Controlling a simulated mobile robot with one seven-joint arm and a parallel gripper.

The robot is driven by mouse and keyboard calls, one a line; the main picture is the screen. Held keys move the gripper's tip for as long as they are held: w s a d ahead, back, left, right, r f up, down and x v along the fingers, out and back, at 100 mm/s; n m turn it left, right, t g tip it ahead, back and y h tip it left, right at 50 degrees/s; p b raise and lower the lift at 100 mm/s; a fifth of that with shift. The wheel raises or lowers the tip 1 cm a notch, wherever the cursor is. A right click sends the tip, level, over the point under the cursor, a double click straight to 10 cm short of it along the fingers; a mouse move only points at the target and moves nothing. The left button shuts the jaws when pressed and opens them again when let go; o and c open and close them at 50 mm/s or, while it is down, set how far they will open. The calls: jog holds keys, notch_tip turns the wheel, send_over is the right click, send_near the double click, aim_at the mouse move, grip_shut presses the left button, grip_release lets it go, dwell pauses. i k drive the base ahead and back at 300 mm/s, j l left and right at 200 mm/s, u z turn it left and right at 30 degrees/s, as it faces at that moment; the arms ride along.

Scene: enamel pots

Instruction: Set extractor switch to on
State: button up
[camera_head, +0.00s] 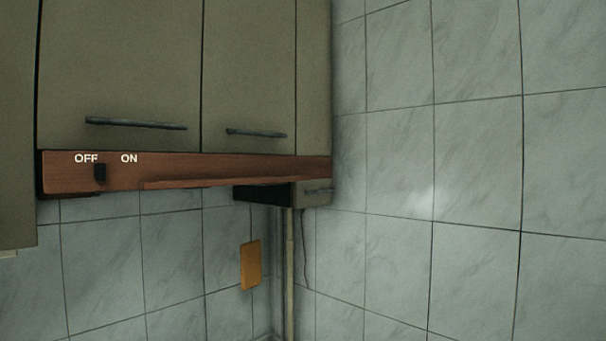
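The extractor switch (100,174) is a small dark knob on the reddish-brown wooden panel (215,167) under the wall cabinets, at the left of the head view. White labels above it read OFF on the left and ON on the right. The knob stands below the right end of the OFF label, left of the ON label. My gripper is not in view.
Grey-green cabinet doors with dark bar handles (136,123) hang above the panel. Another cabinet edge (18,120) stands close at the far left. A small dark box (313,192), a pipe (290,270) and an orange board (250,265) sit below. Tiled wall fills the right.

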aim_at(100, 172)
jog(key=u, duration=1.65)
